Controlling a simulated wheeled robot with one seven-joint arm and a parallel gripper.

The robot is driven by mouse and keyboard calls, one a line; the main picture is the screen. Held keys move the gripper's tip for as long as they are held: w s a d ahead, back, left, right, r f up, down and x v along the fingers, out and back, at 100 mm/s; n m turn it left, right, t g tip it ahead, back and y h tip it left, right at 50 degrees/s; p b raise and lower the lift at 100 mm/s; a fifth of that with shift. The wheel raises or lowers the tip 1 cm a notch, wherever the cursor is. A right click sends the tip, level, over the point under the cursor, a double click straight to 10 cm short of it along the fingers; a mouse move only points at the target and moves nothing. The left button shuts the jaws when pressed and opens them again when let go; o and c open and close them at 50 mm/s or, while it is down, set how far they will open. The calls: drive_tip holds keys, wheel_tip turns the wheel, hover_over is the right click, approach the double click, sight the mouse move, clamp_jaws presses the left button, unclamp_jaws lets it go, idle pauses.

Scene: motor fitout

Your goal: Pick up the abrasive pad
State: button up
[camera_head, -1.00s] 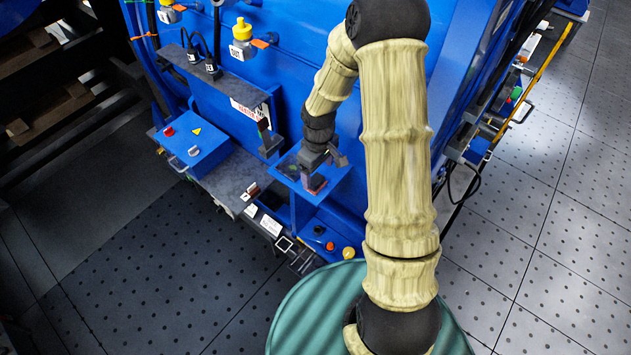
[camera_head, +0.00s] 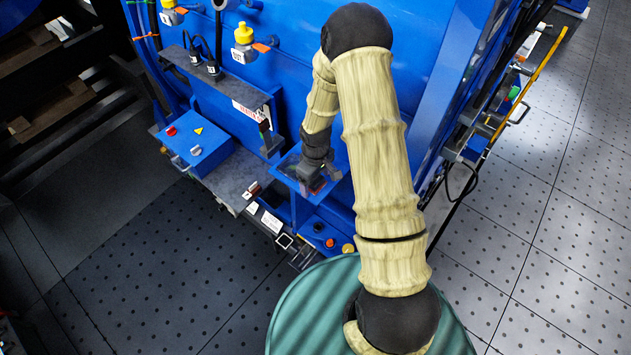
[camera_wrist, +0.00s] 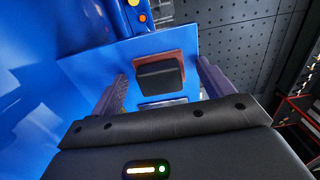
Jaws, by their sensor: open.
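The abrasive pad (camera_wrist: 159,75) is a dark block with a reddish-brown base in the wrist view. It lies on a small blue shelf (camera_wrist: 103,62) that juts from the blue machine. My gripper (camera_wrist: 157,88) is open, with one finger on each side of the pad. The fingers look apart from the pad, with a gap on both sides. In the head view my gripper (camera_head: 314,186) is low over the blue shelf (camera_head: 338,188), and it hides most of the pad there.
A blue box (camera_head: 194,143) with red and white knobs stands left of the shelf. A dark bracket (camera_head: 228,92) with plugs is above it. Orange and yellow buttons (camera_head: 330,242) sit below the shelf. Open perforated floor (camera_head: 140,260) lies to the left.

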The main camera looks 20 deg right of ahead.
drive_tip(key=shift+c, duration=0.4)
drive_tip(key=c, duration=1)
drive_tip(key=shift+r, duration=0.1)
wheel_tip(320, 180, up, 10)
drive_tip(key=b, duration=0.3)
